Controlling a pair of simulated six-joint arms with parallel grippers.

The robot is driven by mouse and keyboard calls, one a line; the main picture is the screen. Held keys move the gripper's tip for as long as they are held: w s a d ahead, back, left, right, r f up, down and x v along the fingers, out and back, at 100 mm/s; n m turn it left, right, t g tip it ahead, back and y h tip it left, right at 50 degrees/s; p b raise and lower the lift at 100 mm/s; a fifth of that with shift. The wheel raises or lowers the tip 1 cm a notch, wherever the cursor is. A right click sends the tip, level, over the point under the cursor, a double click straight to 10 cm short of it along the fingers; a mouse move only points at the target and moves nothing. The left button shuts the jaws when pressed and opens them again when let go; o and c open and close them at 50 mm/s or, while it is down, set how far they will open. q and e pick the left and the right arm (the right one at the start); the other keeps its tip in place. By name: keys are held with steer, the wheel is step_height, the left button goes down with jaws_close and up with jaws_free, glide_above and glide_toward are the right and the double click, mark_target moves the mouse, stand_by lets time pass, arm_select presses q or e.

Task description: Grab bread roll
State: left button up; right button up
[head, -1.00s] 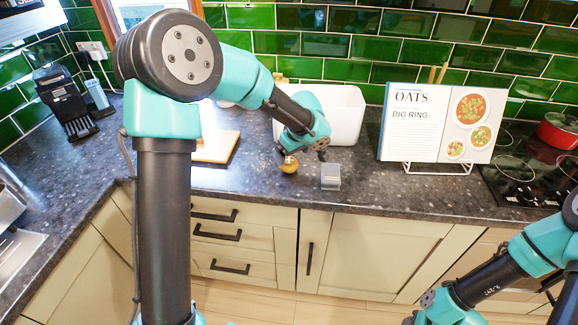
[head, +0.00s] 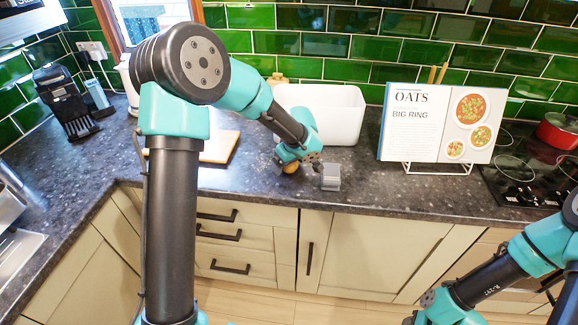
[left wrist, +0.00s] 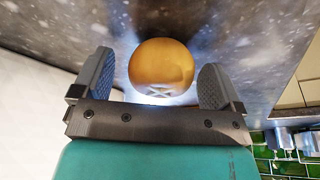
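The bread roll (head: 291,168) is small, round and golden brown. It rests on the dark speckled counter near its front edge, partly covered by my left gripper in the head view. In the left wrist view the roll (left wrist: 161,67) lies between the two grey fingers, with a gap on each side. My left gripper (left wrist: 160,78) is open around it. In the head view my left gripper (head: 300,168) is low over the counter at the roll. My right arm shows at the lower right, but its fingers are not visible.
A white bin (head: 335,115) is behind. A cookbook on a stand (head: 437,122) and a hob with a red pot (head: 558,131) are to the right. A board (head: 219,148) lies to the left.

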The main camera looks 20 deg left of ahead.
arm_select(q)
steer(key=c, duration=1)
steer(key=shift+o, duration=0.2)
steer(key=shift+r, duration=0.1)
steer(key=shift+r, duration=1.85)
steer(key=s+d, duration=0.3)
steer(key=s, duration=0.4)
steer(key=s+d+r, duration=0.1)
steer(key=s+d, duration=0.2)
steer(key=s, duration=0.4)
steer(key=shift+s+d, duration=0.3)
steer(key=shift+r, duration=0.1)
